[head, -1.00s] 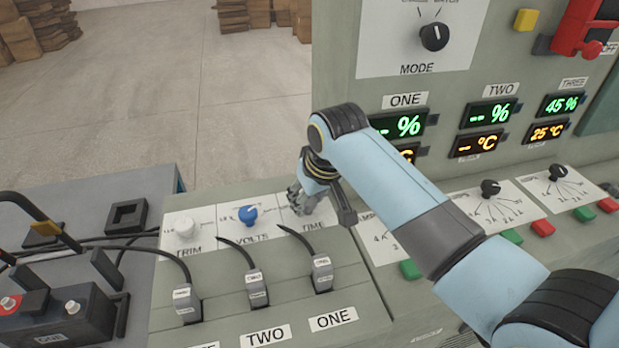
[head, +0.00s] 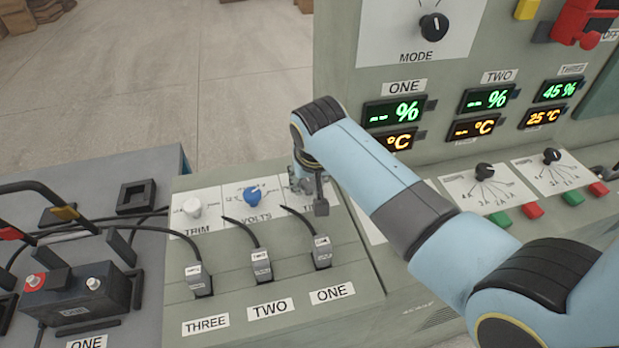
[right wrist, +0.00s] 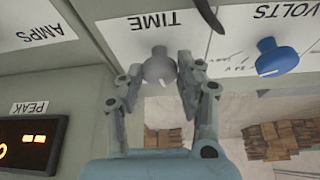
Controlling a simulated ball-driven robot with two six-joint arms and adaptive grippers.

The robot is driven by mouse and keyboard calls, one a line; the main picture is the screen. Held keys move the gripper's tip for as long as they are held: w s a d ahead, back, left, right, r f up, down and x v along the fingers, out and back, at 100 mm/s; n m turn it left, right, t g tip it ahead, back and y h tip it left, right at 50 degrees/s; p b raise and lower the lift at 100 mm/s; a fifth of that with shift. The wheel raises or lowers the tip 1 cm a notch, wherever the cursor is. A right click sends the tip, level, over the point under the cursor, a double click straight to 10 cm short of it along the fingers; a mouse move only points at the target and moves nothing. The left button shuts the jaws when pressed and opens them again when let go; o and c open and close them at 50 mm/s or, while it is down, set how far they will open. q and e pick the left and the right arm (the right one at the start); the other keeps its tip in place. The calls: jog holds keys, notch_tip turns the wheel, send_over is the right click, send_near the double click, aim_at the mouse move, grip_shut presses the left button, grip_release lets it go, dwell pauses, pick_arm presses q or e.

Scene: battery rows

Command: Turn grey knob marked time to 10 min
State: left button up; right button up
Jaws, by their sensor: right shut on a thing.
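The grey knob (right wrist: 158,68) marked TIME sits on a white label plate in the right wrist view, with the word TIME upside down beside it. My right gripper (right wrist: 159,70) has one finger on each side of the knob and is shut on it. In the head view my right gripper (head: 302,184) is at the TIME plate, right of the blue VOLTS knob (head: 252,196), and it hides the grey knob there. I cannot read which mark the grey knob points to. My left gripper is not in view.
The white TRIM knob (head: 192,208) is left of VOLTS. Several cable plugs, one at ONE (head: 322,252), stand in front of the knobs with black cables rising close to my gripper. An upright panel with displays (head: 395,110) stands behind. A battery (head: 75,292) is at left.

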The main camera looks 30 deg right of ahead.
jog(key=shift+r, duration=0.1)
jog(key=o, duration=1.1)
jog(key=shift+o, duration=0.2)
jog(key=v, duration=1.2)
